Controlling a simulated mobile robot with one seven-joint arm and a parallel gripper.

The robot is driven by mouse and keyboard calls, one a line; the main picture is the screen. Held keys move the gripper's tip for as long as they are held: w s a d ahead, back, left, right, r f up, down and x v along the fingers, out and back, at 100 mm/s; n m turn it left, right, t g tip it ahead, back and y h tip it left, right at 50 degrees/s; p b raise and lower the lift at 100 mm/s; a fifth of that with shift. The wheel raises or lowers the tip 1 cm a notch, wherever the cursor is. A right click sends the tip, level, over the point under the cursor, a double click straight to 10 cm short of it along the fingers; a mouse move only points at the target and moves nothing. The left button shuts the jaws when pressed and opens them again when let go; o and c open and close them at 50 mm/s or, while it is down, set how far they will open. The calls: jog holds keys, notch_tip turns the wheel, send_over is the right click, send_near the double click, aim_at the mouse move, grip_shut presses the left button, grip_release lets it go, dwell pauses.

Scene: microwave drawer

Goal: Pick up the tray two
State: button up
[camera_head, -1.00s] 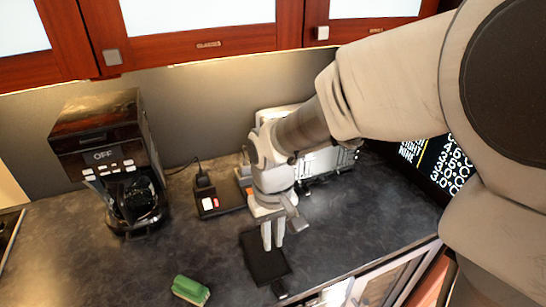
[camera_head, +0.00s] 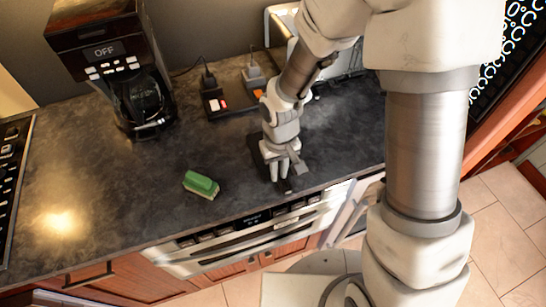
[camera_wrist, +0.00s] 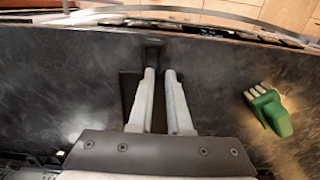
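The tray is a flat black plate (camera_head: 257,152) on the dark counter, with a short handle (camera_head: 287,187) towards the counter's front edge. In the wrist view the handle (camera_wrist: 153,52) lies just beyond the fingertips, and a strip of the plate shows left of the fingers. My gripper (camera_head: 279,178) points down over the tray, close to the handle, and hides much of the plate. Its two pale fingers (camera_wrist: 160,75) stand a little apart with a narrow gap and nothing clearly between them. I cannot tell whether the fingertips touch the tray.
A green sponge (camera_head: 201,184) lies left of the tray. A coffee maker (camera_head: 112,75) stands at the back left. A power strip with plugs (camera_head: 222,100) and a silver appliance (camera_head: 343,62) are behind. The oven front (camera_head: 250,235) is below the counter edge.

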jog(key=shift+f, duration=1.25)
jog(key=shift+c, duration=0.2)
grip_shut()
dwell(0.3)
